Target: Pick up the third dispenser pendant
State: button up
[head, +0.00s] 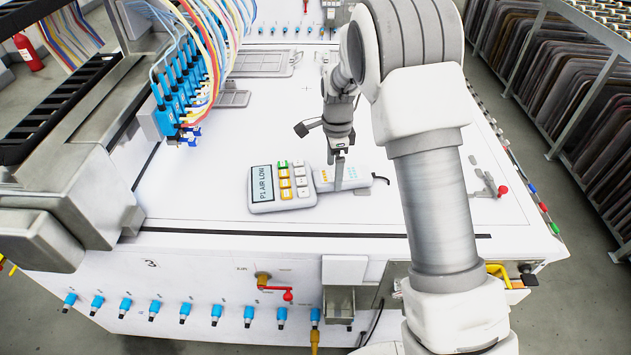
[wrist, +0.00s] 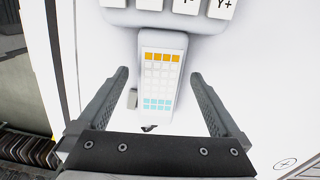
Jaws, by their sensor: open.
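A slim white pendant (head: 358,178) with rows of orange, white and cyan buttons lies flat on the white machine top, a dark cable at its right end. In the wrist view the pendant (wrist: 161,80) lies between the two fingers, with a gap on each side. My gripper (head: 339,172) is open and points down over the pendant. In the wrist view my gripper (wrist: 160,78) shows both fingers apart and empty. Whether the fingertips are level with the pendant I cannot tell. One finger hides part of it in the head view.
A larger keypad (head: 282,188) with a display reading "P1 AIR LOW" sits right against the pendant's left end. A row of blue nozzles with coloured hoses (head: 178,85) stands at the left. A small lever with a red knob (head: 502,190) is to the right.

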notch_tip(320, 180, down, 3)
jog(key=shift+r, duration=0.2)
grip_shut()
dwell(0.3)
jog(key=shift+r, duration=0.1)
